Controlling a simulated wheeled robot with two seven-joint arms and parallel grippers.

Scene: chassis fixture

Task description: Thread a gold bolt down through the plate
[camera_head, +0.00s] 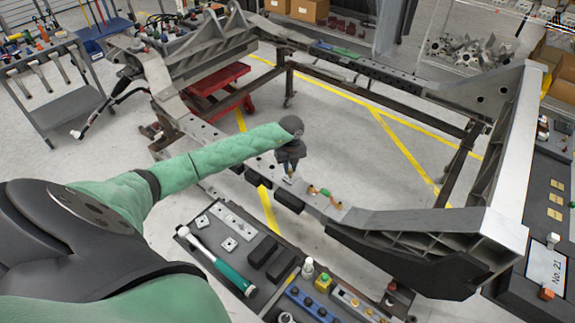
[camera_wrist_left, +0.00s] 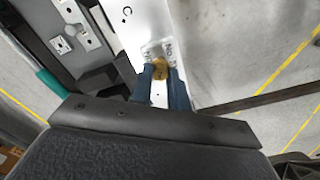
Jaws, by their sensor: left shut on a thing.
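My left gripper (camera_head: 289,176) reaches down onto the top of the chassis rail (camera_head: 365,216), at its near side. In the left wrist view its two blue fingers (camera_wrist_left: 161,74) are shut on a gold bolt (camera_wrist_left: 160,68). The bolt's head shows between the fingertips; its lower end is hidden. Right at the bolt is a light plate (camera_wrist_left: 150,50) marked "No" on the pale rail top. I cannot tell whether the bolt is in a hole. Small gold pieces (camera_head: 312,189) and a green piece (camera_head: 325,192) sit farther right on the rail. My right gripper is not in view.
A tool cart (camera_head: 55,75) stands at left. A bench with a "No. 21" card (camera_head: 545,268) is at right.

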